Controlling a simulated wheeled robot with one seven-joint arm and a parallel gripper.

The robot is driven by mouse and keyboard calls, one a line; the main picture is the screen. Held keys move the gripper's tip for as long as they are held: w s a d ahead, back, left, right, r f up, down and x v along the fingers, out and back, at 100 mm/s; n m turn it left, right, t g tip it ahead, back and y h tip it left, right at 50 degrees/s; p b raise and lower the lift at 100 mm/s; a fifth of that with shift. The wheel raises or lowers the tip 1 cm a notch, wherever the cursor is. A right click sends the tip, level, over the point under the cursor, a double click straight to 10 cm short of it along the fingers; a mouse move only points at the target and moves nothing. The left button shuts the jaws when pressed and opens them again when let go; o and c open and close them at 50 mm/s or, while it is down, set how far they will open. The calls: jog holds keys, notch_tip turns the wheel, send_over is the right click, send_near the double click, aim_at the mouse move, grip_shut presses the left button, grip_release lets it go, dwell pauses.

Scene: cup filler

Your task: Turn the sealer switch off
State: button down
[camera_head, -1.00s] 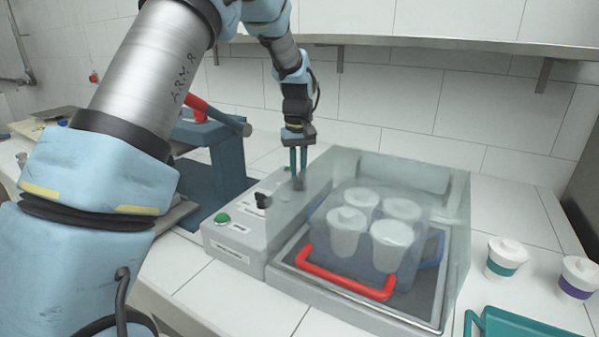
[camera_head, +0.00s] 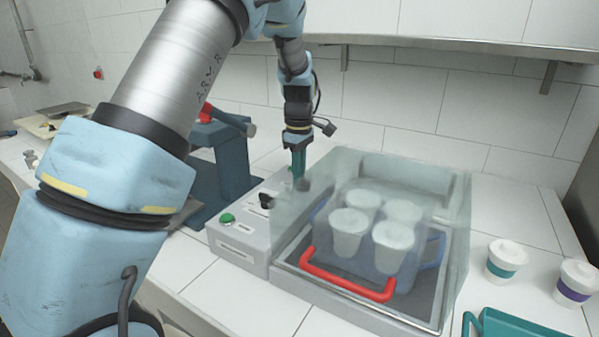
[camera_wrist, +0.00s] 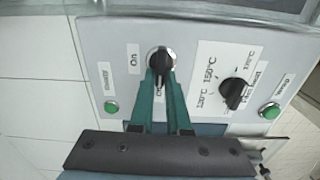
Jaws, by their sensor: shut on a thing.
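The sealer switch is a black knob (camera_wrist: 160,65) on the sealer's grey control panel (camera_wrist: 100,35), in the upper middle of the wrist view. An "On" label lies to its left; a label below it is partly hidden by the fingers. The knob's long grip stands nearly upright in that view. My gripper (camera_wrist: 160,78) is shut on this knob, with its teal fingers on either side of it. In the head view my gripper (camera_head: 300,184) points down at the far end of the sealer panel (camera_head: 235,243), beside the clear cover.
A temperature dial (camera_wrist: 234,93) and green buttons (camera_wrist: 111,107) (camera_wrist: 270,111) are close to the fingers. The clear cover (camera_head: 455,220) with a red handle (camera_head: 345,283) encloses several white cups. A blue-green press (camera_head: 225,160) stands left of the panel.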

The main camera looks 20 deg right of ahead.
jog(key=shift+n, duration=0.4)
jog(key=c, duration=0.9)
grip_release()
notch_tip(320, 180, up, 11)
jog(key=shift+f+b, duration=0.1)
jog(key=shift+b, duration=1.15)
